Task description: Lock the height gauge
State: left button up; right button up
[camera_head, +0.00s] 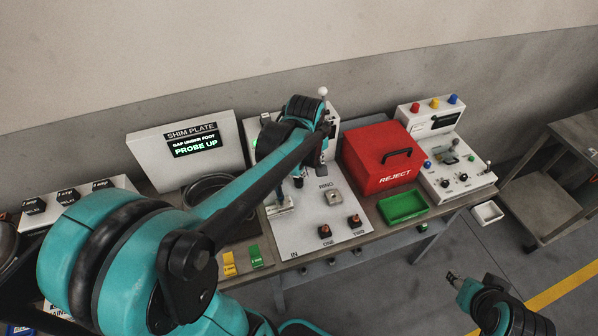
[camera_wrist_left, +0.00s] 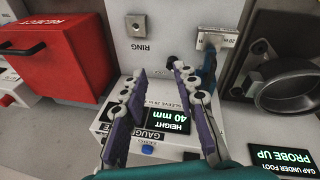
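The height gauge (camera_wrist_left: 160,122) is a white unit with a green-lit display reading HEIGHT 40 mm, at the back of the white work plate. In the head view it is largely hidden behind my left arm. My left gripper (camera_wrist_left: 159,69) is open over the gauge, its two purple fingers apart with nothing held between them. A small black knob (camera_wrist_left: 172,61) shows close beside the right-hand fingertip; contact cannot be told. A blue upright part (camera_wrist_left: 210,68) stands by a metal block (camera_wrist_left: 216,38) marked 20. My right gripper (camera_head: 454,279) hangs over the floor, away from the gauge.
A SHIM PLATE screen (camera_head: 193,145) reads PROBE UP. A dark round bowl-like part (camera_wrist_left: 284,84) lies near the gauge. The red REJECT box (camera_head: 377,160), a green tray (camera_head: 403,207) and a white control panel (camera_head: 452,165) stand to the right. A RING fixture (camera_head: 334,197) sits on the plate.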

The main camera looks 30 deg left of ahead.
pick_arm(q)
jog(key=w+a+f+n+g+p, duration=0.1)
jog(key=w+a+f+n, duration=0.2)
jog(key=w+a+n, duration=0.1)
jog(key=n+g+p, duration=0.1)
jog(key=n+g, duration=0.1)
jog(key=n, duration=0.3)
send_over(298, 182)
jog(key=shift+h, duration=0.3)
jog(key=f, duration=0.5)
jog(key=shift+w+a+f, duration=0.15)
jog(key=shift+w+a, duration=0.1)
jog(key=shift+w, duration=0.1)
jog(key=shift+a+f, duration=0.1)
jog(key=shift+f, duration=0.25)
notch_tip(298, 182, down, 7)
jog(key=shift+f+b, duration=0.2)
jog(key=shift+b, duration=0.75)
grip_shut()
